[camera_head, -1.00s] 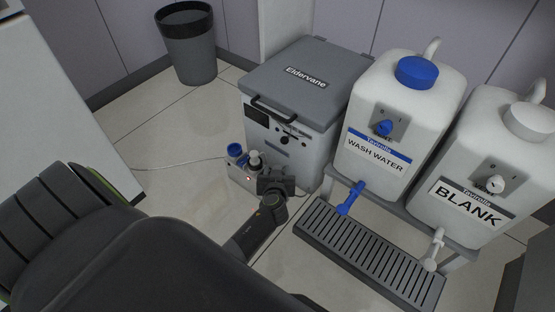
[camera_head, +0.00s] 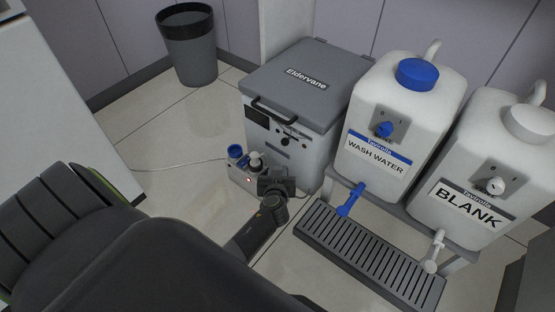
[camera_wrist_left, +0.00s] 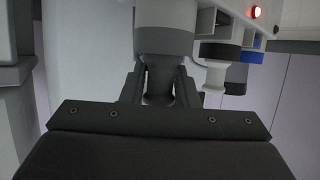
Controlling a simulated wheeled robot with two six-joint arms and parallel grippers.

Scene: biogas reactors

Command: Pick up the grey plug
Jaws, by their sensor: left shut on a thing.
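My left gripper (camera_head: 274,182) is low beside the power strip (camera_head: 243,176), at the front of the grey-lidded box. In the left wrist view the fingers (camera_wrist_left: 160,84) are shut on the grey plug (camera_wrist_left: 165,42), which has a pale body and a darker band. The head view hides most of this plug behind the gripper. I cannot tell whether it is still seated in the strip. A blue plug (camera_head: 235,151) and a pale plug with a dark part (camera_head: 254,160) stand on the strip. My right gripper is not in view.
The Eldervane box (camera_head: 305,83) stands right behind the strip. To the right are the wash water tank (camera_head: 395,130), the blank tank (camera_head: 478,190) and a slotted drip tray (camera_head: 365,250). A bin (camera_head: 189,50) stands at the back. A thin cable (camera_head: 180,161) crosses clear floor.

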